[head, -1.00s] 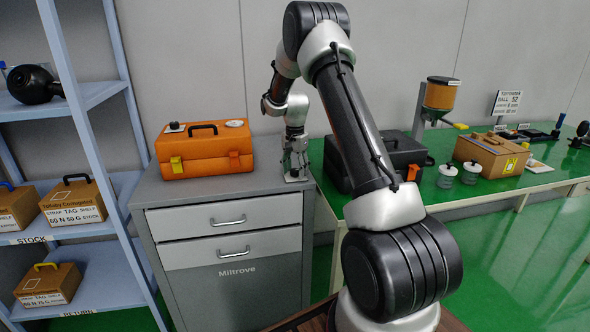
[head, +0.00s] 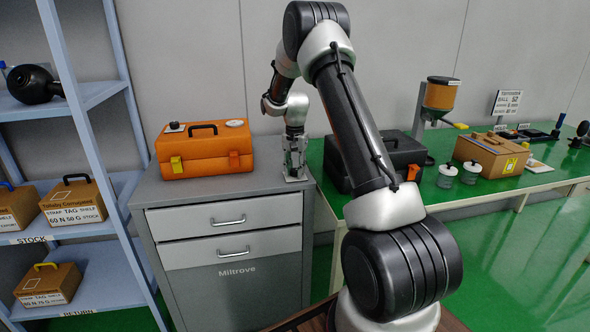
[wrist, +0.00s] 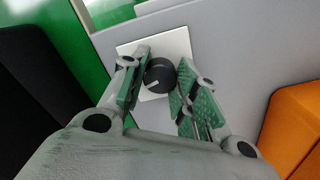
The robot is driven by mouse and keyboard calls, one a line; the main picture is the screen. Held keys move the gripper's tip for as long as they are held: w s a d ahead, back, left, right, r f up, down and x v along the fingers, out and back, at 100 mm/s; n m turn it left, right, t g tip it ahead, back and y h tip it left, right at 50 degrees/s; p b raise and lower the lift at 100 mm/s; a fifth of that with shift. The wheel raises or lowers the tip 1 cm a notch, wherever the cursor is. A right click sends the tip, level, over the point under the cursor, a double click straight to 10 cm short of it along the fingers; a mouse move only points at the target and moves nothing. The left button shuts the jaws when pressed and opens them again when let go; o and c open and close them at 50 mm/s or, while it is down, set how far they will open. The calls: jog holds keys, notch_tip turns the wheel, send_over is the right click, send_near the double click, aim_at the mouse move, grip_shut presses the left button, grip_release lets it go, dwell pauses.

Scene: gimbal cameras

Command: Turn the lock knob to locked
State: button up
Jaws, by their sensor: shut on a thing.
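The lock knob (wrist: 160,72) is a round black knob with a white pointer mark, on a pale square plate (wrist: 181,44) in the wrist view. The mark points to the lower left there. The plate also shows in the head view (head: 298,180), flat on the right end of the grey cabinet top. My gripper (wrist: 161,80) reaches down over the plate, with a green-padded finger on each side of the knob, shut on it. In the head view my gripper (head: 295,172) hides the knob. No lettering on the plate is readable.
An orange toolbox (head: 203,150) stands left on the grey cabinet (head: 255,182). A black case (head: 399,152) stands close on the right, on the green bench (head: 440,200). The cabinet top between the toolbox and my gripper is clear.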

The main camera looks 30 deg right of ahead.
aim_at(295, 170)
jog(key=n, duration=0.4)
jog(key=shift+n, duration=0.3)
jog(key=n, duration=0.3)
jog(key=shift+n, duration=0.3)
jog(key=n, duration=0.3)
jog(key=shift+n, duration=2)
jog(key=o, duration=1)
jog(key=shift+o, duration=0.2)
notch_tip(295, 170, up, 12)
